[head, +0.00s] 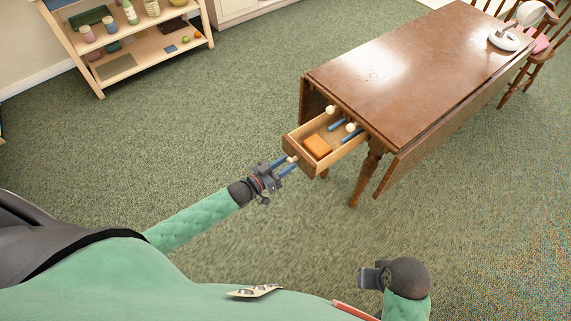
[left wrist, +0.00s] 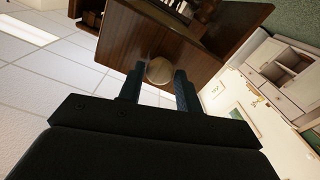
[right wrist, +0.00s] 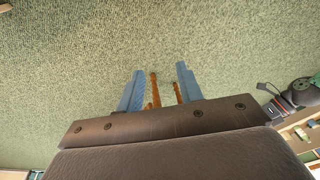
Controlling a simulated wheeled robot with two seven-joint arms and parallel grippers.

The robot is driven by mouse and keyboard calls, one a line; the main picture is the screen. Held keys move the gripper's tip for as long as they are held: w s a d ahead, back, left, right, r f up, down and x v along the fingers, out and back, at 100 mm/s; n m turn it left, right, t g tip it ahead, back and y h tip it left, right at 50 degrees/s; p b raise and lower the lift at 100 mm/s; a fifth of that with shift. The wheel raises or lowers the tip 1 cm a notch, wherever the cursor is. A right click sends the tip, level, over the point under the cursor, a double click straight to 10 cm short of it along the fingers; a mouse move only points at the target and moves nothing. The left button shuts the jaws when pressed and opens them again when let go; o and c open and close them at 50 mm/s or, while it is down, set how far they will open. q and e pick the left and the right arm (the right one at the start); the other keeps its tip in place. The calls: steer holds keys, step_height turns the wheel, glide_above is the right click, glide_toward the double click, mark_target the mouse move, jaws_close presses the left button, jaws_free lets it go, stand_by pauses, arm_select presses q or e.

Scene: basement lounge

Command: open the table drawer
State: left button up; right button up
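The brown wooden table (head: 395,75) stands at the upper right in the head view. Its drawer (head: 297,138) is pulled well out of the near end, showing an orange block (head: 317,146) and blue items (head: 337,126) inside. My left gripper (head: 289,165) is at the drawer front. My right gripper (head: 371,276) is away from the table, low in the head view. The right wrist view shows its fingers (right wrist: 158,88) apart and empty.
A wooden shelf (head: 150,48) with jars and small items stands at the upper left. The green carpet (head: 240,100) between shelf and table is clear.

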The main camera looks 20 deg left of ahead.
arm_select(q)
steer(key=shift+o, duration=1.3)
steer(key=shift+s, duration=0.15)
steer(key=shift+s+a+f, duration=0.1)
steer(key=shift+s+a, duration=0.15)
steer(key=shift+s, duration=0.05)
steer(key=b+v, duration=0.1)
steer(key=v, duration=0.6)
steer(key=shift+b, duration=0.3)
arm_select(e)
steer(key=shift+w+a+f+t+y, duration=0.15)
steer(key=shift+w+a+f, duration=0.15)
steer(key=shift+a+f, duration=0.35)
steer(key=shift+w+a+f+t+y, duration=0.15)
steer(key=shift+w+a+f, duration=0.2)
steer(key=shift+f, duration=0.45)
arm_select(q)
steer(key=shift+w, duration=0.1)
arm_select(e)
steer(key=shift+s+a+r, duration=0.1)
steer(key=shift+a+r, duration=0.1)
